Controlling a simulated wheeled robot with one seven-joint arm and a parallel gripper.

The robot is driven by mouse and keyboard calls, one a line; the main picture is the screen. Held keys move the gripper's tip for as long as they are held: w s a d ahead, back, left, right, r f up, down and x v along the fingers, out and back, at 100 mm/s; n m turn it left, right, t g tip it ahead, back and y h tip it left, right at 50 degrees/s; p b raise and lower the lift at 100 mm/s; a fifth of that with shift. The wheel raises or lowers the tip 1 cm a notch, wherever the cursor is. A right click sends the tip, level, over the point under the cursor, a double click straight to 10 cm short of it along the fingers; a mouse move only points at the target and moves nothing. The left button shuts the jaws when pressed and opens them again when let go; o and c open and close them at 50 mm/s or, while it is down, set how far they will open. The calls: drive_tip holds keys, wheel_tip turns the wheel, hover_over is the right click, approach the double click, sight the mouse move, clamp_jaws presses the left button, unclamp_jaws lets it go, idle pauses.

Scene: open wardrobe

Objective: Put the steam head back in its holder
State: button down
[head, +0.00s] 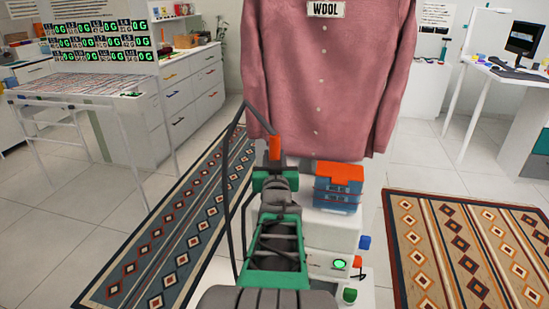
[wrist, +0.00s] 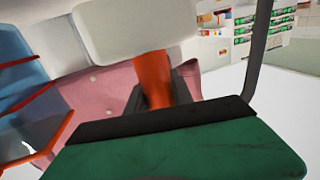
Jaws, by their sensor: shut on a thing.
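The steam head shows in the wrist view as a pale block (wrist: 130,28) with an orange handle (wrist: 152,78). My gripper (wrist: 160,98) is shut on the orange handle. In the head view my gripper (head: 273,165) is in front of the lower part of the pink shirt, and the orange handle (head: 275,147) stands up from it. The white steamer body (head: 335,228) is below and to the right, with a lit green button. A holder for the steam head cannot be made out.
A pink shirt (head: 330,80) with a WOOL label hangs behind my gripper. A blue box with an orange lid (head: 338,187) sits on the steamer, right of my arm. A dark hose or bar (head: 228,190) runs left of my arm. Patterned rugs lie either side.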

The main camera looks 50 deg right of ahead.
drive_tip(key=shift+f+b, duration=0.8)
drive_tip(key=shift+b, duration=0.05)
drive_tip(key=c, duration=1)
unclamp_jaws()
drive_tip(key=shift+c, duration=0.2)
drive_tip(key=shift+f, duration=0.1)
drive_tip(key=shift+s+a, duration=0.1)
